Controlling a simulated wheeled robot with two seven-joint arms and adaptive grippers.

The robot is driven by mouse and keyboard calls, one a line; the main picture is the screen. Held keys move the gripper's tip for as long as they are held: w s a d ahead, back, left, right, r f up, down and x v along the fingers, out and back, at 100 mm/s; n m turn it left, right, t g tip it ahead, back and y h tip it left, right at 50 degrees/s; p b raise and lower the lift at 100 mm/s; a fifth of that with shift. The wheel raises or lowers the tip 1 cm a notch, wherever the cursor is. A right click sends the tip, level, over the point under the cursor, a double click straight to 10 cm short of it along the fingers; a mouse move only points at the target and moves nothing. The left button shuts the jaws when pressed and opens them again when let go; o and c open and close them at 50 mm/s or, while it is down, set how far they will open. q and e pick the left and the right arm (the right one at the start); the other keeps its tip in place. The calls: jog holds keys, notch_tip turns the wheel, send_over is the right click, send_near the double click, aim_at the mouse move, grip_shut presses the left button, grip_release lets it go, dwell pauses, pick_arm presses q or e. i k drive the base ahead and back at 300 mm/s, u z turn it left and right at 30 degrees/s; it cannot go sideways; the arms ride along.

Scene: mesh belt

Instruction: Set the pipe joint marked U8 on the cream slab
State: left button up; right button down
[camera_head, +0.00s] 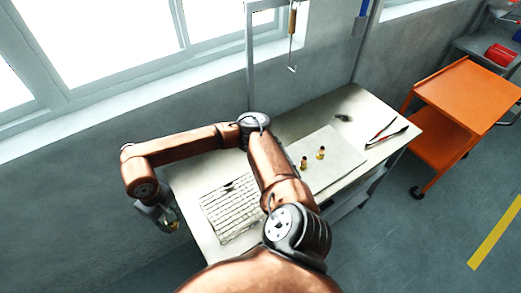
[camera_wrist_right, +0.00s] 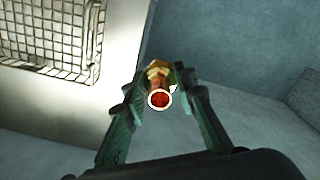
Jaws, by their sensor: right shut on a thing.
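My right gripper (camera_head: 166,218) is off the left end of the bench, past the mesh belt. In the right wrist view its green fingers (camera_wrist_right: 158,86) are shut on a brass pipe joint (camera_wrist_right: 157,70) with a red end inside a white ring. Its mark is not readable. The held joint shows small in the head view (camera_head: 175,225). The cream slab (camera_head: 342,158) lies flat on the bench, partly hidden by my right arm. Two brass pipe joints stand upright on it, one nearer (camera_head: 304,163) and one farther right (camera_head: 321,153). My left gripper is not in view.
The mesh belt (camera_head: 232,212) lies on the bench's left part and shows in the wrist view (camera_wrist_right: 50,45). Red and black hand tools (camera_head: 385,134) lie right of the slab. A hook (camera_head: 292,60) hangs above the bench. An orange cart (camera_head: 468,95) stands right.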

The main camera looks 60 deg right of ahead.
aim_at(336, 148)
jog(key=u, duration=2.1)
jog(key=k, duration=1.95)
jog(key=z, duration=2.65)
